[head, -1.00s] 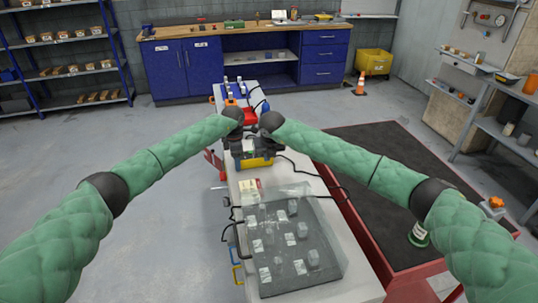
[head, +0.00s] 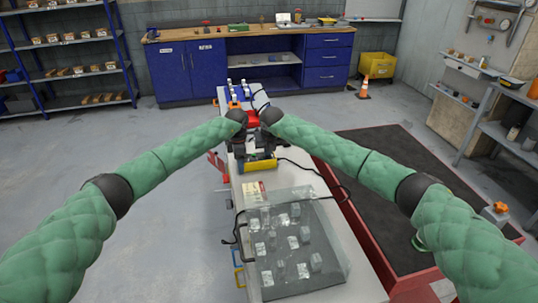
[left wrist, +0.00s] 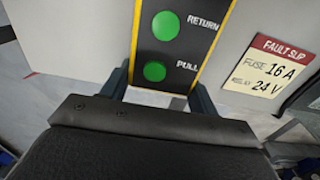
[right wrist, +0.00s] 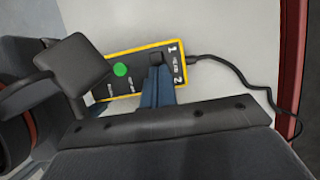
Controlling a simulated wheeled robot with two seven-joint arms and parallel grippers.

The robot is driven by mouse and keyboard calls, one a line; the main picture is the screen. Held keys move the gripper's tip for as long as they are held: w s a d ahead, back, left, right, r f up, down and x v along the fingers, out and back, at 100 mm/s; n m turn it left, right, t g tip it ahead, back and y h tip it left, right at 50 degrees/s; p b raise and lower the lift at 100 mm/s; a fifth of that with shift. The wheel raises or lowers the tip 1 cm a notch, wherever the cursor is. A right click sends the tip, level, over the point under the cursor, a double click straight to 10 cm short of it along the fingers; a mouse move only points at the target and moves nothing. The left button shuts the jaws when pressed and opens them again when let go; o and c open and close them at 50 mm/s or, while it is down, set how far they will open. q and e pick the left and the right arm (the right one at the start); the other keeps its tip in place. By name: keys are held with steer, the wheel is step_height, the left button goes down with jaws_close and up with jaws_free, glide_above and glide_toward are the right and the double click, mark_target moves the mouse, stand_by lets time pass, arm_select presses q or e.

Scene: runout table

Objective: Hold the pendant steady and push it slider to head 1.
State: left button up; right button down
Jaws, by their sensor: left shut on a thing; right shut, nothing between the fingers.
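The pendant (right wrist: 110,85) is a black box with a yellow edge. In the left wrist view, the pendant (left wrist: 170,45) shows two green buttons marked RETURN and PULL. My left gripper (left wrist: 160,92) is shut on it, one finger on each side. The pendant (head: 260,164) lies low between both hands in the head view. My right gripper (right wrist: 156,78) is shut and empty, its fingertips at the black slider knob (right wrist: 155,58), beside the marks 1 and 2. The knob looks nearer 1. The fingers hide part of the slider track, and contact is unclear.
A black cable (right wrist: 235,72) runs from the pendant's end. A fault slip (left wrist: 272,68) lies beside it on the pale table. A clear cover (head: 293,245) over several small blocks takes up the near end. A dark-topped red table (head: 385,180) stands to the right.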

steer(key=shift+w, duration=0.1)
stand_by(0.3)
steer(key=shift+s+d, duration=0.1)
steer(key=shift+s, duration=0.45)
steer(key=s, duration=0.2)
steer(key=shift+s+d, duration=0.25)
steer(key=shift+s, duration=0.05)
steer(key=v, duration=1)
steer(key=shift+s, duration=0.1)
arm_select(q)
steer(key=o, duration=1.5)
steer(key=shift+r, duration=0.1)
